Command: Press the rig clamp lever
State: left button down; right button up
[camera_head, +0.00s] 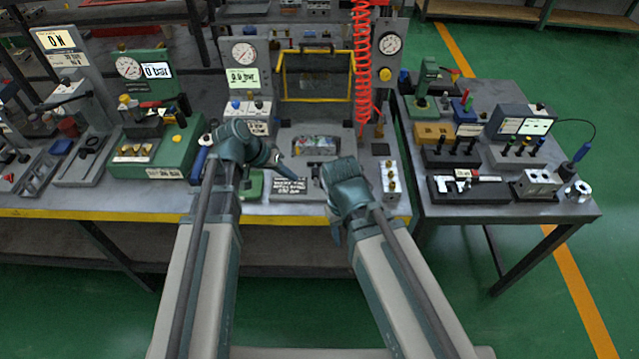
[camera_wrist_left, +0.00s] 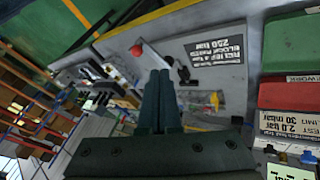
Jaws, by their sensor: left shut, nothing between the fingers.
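The rig (camera_head: 318,130) stands in the middle of the bench, with a label plate (camera_head: 290,187) on its front. In the left wrist view, a red knob (camera_wrist_left: 137,50), perhaps the clamp lever's end, shows on the grey rig base beyond my fingertips. In the head view my right gripper seems to hide it. A small black part (camera_wrist_left: 183,72) lies between knob and label. My left gripper (camera_head: 287,172) is shut and empty, above the rig front beside the label plate. Its fingers (camera_wrist_left: 160,80) are together, apart from the knob. My right gripper (camera_head: 338,232) hangs over the rig's front right; its fingertips are unclear.
A green pressure station (camera_head: 170,150) stands to the left. A gauge panel (camera_head: 245,75) and a red coiled hose (camera_head: 364,70) rise behind. A block with brass fittings (camera_head: 391,182) is close on the right. A side table (camera_head: 500,208) holds gauges and tools.

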pick_arm(q)
jog(key=shift+w+a+r, duration=0.15)
jog(key=shift+w+r, duration=0.05)
jog(key=shift+w, duration=0.05)
jog(key=shift+f, duration=0.1)
jog(key=b+x, duration=0.8)
jog(key=x, duration=0.2)
jog(key=shift+b, duration=0.35)
jog(key=d, duration=0.3)
jog(key=shift+s+f, duration=0.2)
jog(key=shift+s, duration=0.15)
jog(key=shift+s+d, duration=0.1)
jog(key=shift+d, duration=0.4)
jog(key=shift+s+d+f, duration=0.1)
